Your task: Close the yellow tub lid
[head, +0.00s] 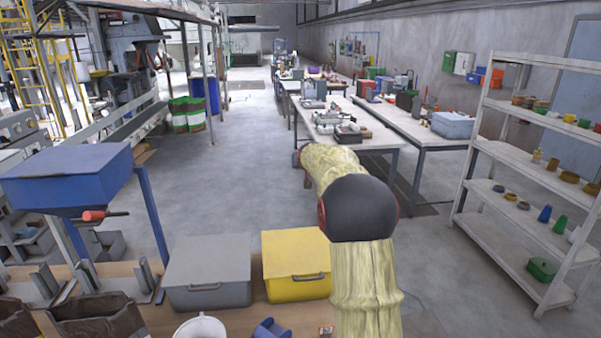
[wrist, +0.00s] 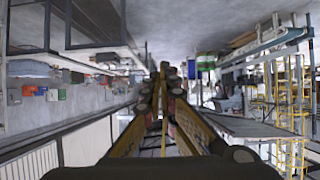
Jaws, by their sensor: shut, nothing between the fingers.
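The yellow tub (head: 297,290) stands on the bench at the lower middle of the head view, with a dark handle on its front. Its yellow lid (head: 295,250) lies over the top and looks down; I cannot tell whether it is fully seated. My arm stands just right of the tub and reaches away beyond it. My gripper (wrist: 163,72) is shut and empty in the wrist view, pointing out over the room. The wrist view shows no tub. My gripper's fingertips are not clear in the head view.
A grey tub (head: 208,272) sits directly left of the yellow one. A blue box (head: 68,175) on posts with a red-handled lever (head: 93,215) is farther left. A white bowl (head: 200,327) and a blue part (head: 270,329) lie in front. A shelf rack (head: 535,170) stands right.

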